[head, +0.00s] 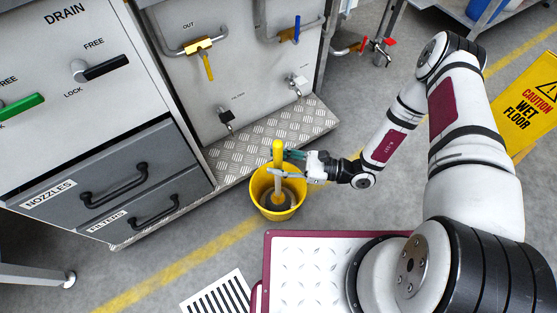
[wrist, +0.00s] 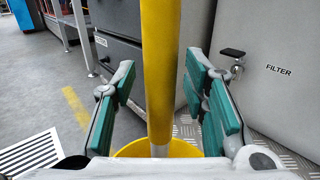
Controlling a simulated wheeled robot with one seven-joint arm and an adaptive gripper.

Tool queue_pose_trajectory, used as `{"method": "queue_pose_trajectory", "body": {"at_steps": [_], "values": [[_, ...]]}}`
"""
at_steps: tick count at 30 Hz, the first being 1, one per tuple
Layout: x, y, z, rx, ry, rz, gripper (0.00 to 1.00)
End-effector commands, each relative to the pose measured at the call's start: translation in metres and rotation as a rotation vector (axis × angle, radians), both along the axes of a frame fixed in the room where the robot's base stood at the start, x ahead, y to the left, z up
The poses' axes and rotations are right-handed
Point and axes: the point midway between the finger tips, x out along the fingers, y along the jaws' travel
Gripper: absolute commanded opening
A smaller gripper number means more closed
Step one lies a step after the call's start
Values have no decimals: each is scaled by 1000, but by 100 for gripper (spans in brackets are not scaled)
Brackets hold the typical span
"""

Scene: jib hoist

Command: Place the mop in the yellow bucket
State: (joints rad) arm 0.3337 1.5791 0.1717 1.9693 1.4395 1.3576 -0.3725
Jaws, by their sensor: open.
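The mop's yellow handle (head: 278,154) stands about upright in the yellow bucket (head: 268,206), beside the steel step. A grey mass, seemingly the mop head, shows inside the bucket around the handle's foot. My gripper (head: 285,163) is open above the bucket, reaching in from the right at the handle. In the wrist view, the handle (wrist: 160,70) runs upright between the green finger pads, with a clear gap on both sides. The bucket's rim (wrist: 187,149) shows below, behind the handle. The lower handle looks pale grey there. The bucket's floor is hidden.
The tread-plate step (head: 265,135) and panel with valves lie just behind the bucket. A drawer cabinet (head: 125,195) stands at the left. A floor grate (head: 217,297) lies in front. A yellow wet-floor sign (head: 530,105) stands at the right. Grey floor beside the bucket is free.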

Motion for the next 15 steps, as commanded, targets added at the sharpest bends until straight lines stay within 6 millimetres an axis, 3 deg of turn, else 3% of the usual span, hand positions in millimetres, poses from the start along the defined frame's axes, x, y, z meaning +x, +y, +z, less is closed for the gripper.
{"method": "queue_pose_trajectory", "body": {"at_steps": [15], "values": [[-12,-95,-1,-1,-1,-4,40]]}}
